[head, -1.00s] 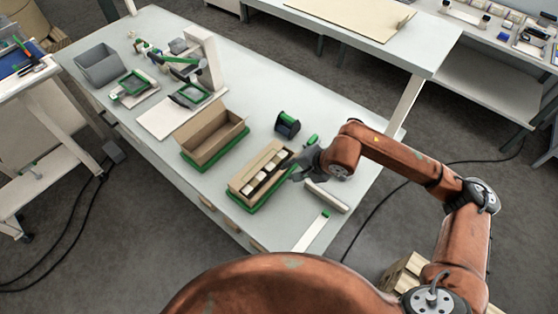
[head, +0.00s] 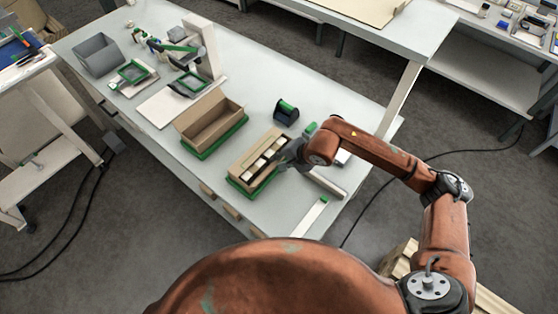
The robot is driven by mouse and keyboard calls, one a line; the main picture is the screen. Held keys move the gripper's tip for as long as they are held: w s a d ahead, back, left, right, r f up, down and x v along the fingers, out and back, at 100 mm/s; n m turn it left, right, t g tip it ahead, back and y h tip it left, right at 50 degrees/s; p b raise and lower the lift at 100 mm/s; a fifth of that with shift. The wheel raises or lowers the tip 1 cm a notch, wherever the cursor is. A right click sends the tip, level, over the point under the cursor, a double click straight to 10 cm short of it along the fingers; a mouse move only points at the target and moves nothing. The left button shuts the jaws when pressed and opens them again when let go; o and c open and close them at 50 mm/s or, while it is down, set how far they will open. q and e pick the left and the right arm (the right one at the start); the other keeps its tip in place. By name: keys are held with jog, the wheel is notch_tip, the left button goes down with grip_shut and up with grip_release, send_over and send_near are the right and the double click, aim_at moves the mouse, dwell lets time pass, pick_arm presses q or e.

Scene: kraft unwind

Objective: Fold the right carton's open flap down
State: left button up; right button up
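The right carton (head: 244,173) is a long brown open box in a green-edged holder (head: 236,184) near the table's front edge. Several pale blocks (head: 267,155) with dark gaps lie in a row inside it. A brown panel stands up along its left long side; I cannot tell whether its right flap is raised, as my gripper covers part of that side. My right gripper (head: 284,159) is dark grey, at the carton's right long edge, touching or just above it. Its fingers are too small to tell open or shut. My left gripper is not in view.
A second, empty open carton (head: 208,127) sits in a green holder to the left. A black and green tape dispenser (head: 286,112) stands behind my gripper. A pale bar (head: 325,184) and a white strip (head: 312,217) lie to the right. A grey bin (head: 98,57) is far left.

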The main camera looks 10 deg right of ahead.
grip_shut()
jog(key=shift+r, duration=0.1)
jog(key=shift+w+a+r+g+h+b, duration=0.25)
jog(key=shift+w+a+g+h+b, duration=0.15)
jog(key=shift+g+h, duration=0.6)
jog(key=shift+w+a+r+g+h+b, duration=0.1)
jog(key=shift+w+a+g+h+b, duration=0.2)
jog(key=shift+g+h+b, duration=0.35)
jog(key=shift+w+a+g+h+b, duration=0.2)
jog(key=shift+a+g+h+b, duration=0.1)
jog(key=shift+g+h, duration=0.55)
jog(key=shift+c, duration=1)
grip_release()
jog(key=o, duration=0.5)
